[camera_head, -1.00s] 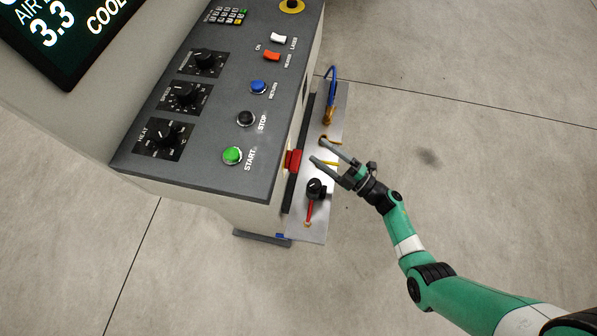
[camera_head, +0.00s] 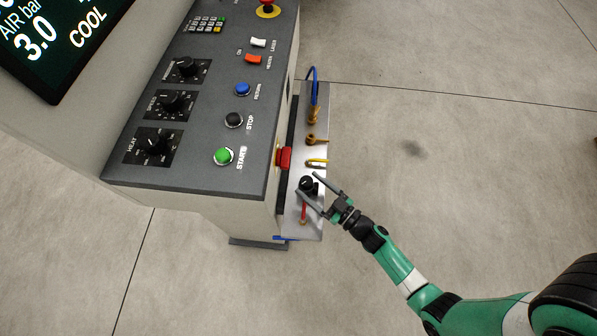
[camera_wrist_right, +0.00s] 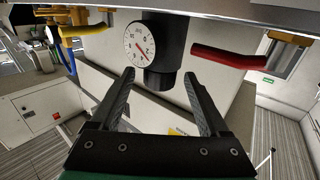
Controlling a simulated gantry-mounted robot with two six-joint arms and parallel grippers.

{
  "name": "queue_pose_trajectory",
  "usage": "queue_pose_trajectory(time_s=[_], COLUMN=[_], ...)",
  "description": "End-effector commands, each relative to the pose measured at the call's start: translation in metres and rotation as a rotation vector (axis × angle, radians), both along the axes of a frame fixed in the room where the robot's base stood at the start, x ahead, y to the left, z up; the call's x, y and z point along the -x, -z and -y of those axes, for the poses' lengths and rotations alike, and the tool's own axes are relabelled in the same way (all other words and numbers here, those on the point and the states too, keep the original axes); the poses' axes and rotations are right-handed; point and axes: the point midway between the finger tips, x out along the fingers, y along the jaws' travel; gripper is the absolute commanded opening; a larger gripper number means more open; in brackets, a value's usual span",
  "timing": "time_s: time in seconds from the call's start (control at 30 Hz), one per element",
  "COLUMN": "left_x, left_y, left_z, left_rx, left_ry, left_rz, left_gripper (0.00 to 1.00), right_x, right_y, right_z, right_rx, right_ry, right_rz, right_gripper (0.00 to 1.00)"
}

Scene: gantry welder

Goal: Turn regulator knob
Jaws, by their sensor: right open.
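The black regulator (camera_head: 306,184) sits on the grey side plate of the machine, near its lower end. In the right wrist view it is a black cylinder with a round white gauge (camera_wrist_right: 139,42) and a narrower knob (camera_wrist_right: 160,80) at its lower end. My right gripper (camera_head: 306,182) is open, its fingers around the regulator in the head view. In the wrist view the fingertips (camera_wrist_right: 159,75) are on either side of the knob, with gaps visible. My left gripper is not in view.
A red handle (camera_wrist_right: 228,57) is close to the right of the regulator in the wrist view. A yellow handle (camera_head: 317,163), a blue hose (camera_head: 315,85) and a red emergency button (camera_head: 284,158) are nearby. The screen (camera_head: 55,40) reads AIR bar 3.0. Open floor lies to the right.

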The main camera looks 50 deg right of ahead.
Motion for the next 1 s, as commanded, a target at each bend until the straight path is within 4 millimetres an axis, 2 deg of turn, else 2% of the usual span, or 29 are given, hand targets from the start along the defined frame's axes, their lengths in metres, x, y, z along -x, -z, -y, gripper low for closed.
queue_pose_trajectory(time_s=[0.03, 0.1, 0.23, 0.37, 0.6, 1.0], left_x=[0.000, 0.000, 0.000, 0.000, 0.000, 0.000], left_y=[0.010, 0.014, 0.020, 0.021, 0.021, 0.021], left_z=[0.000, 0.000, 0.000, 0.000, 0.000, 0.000], left_rx=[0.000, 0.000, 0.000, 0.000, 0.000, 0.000], left_ry=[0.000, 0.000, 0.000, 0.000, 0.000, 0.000], left_rz=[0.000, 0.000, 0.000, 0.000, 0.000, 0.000], left_gripper=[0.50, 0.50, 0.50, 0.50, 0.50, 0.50], right_x=[-0.013, -0.027, -0.045, -0.053, -0.053, -0.053], right_y=[0.004, 0.003, 0.002, 0.001, 0.000, 0.000], right_z=[0.000, 0.000, 0.001, 0.001, 0.001, 0.001], right_rx=[0.002, 0.001, 0.001, 0.000, 0.000, 0.001], right_ry=[-0.004, -0.003, -0.001, 0.001, 0.001, 0.001], right_rz=[0.004, 0.003, 0.001, 0.000, -0.001, -0.001], right_gripper=[0.79, 0.79, 0.79, 0.79, 0.77, 0.05])
